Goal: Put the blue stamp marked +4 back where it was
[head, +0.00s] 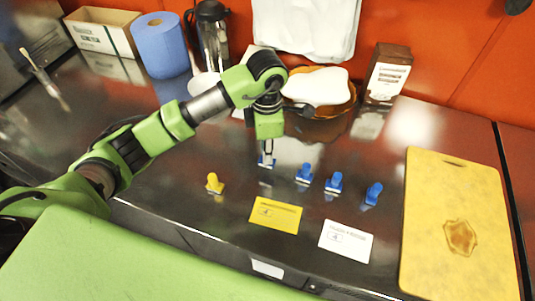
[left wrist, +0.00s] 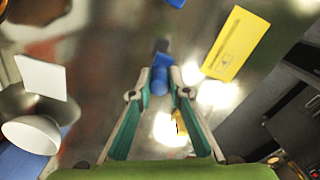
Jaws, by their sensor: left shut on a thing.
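My left gripper (head: 266,152) points down over the metal counter and is shut on a blue stamp (head: 265,161). The held stamp also shows between the fingertips in the left wrist view (left wrist: 159,80). I cannot tell whether its base touches the counter. Three more blue stamps stand to its right in a loose row: the nearest (head: 304,174), the middle one (head: 334,183) and the farthest (head: 373,194). A yellow stamp (head: 214,184) stands to its left, nearer the front. The markings on the stamps are too small to read. My right gripper is not in view.
A yellow card (head: 275,215) and a white card (head: 345,243) lie in front of the stamps. A stained yellow board (head: 459,200) lies at right. Behind are an orange bowl (head: 335,108), a brown box (head: 388,73) and a blue roll (head: 161,46).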

